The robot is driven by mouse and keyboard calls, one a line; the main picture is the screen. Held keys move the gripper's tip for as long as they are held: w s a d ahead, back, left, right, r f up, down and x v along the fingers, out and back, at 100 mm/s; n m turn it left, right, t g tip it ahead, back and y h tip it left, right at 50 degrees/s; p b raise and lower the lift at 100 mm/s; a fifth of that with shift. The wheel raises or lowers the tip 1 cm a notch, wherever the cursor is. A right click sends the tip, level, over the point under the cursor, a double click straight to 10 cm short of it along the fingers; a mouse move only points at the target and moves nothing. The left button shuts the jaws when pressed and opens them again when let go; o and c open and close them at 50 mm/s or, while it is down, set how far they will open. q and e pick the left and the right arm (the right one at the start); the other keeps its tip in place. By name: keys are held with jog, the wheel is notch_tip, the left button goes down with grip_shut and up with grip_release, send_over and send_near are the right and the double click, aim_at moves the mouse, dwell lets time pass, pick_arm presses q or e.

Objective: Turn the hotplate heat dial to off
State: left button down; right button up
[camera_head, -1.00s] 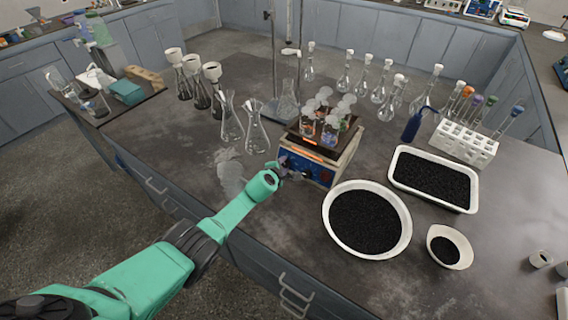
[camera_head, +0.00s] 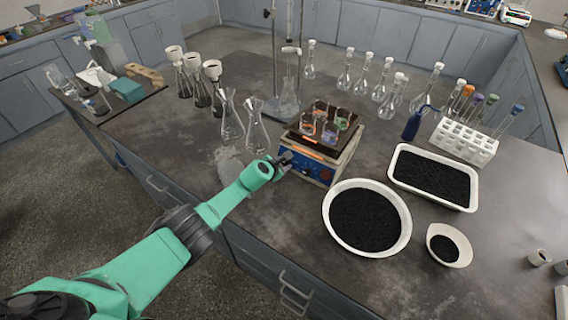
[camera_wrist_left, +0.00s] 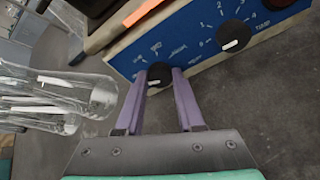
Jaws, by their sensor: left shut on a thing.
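The hotplate (camera_head: 312,171) has a blue front panel and stands near the bench's front edge. In the left wrist view, the panel (camera_wrist_left: 196,45) carries two black dials with white marks. My left gripper (camera_wrist_left: 161,73) is shut on the left dial (camera_wrist_left: 159,74), with one purple finger on each side. The lettering around this dial is too blurred to read surely. The right dial (camera_wrist_left: 233,36), labelled what looks like TEMP, is free. In the head view, my left gripper (camera_head: 285,161) is at the panel's left part and hides that dial. My right gripper is not in view.
A test tube rack (camera_head: 472,137) is further right.

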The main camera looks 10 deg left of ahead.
pick_arm(q)
jog(key=shift+f+n, duration=0.1)
jog(key=shift+n, duration=0.3)
jog(key=c, duration=0.5)
grip_release()
jog(key=shift+c, duration=0.2)
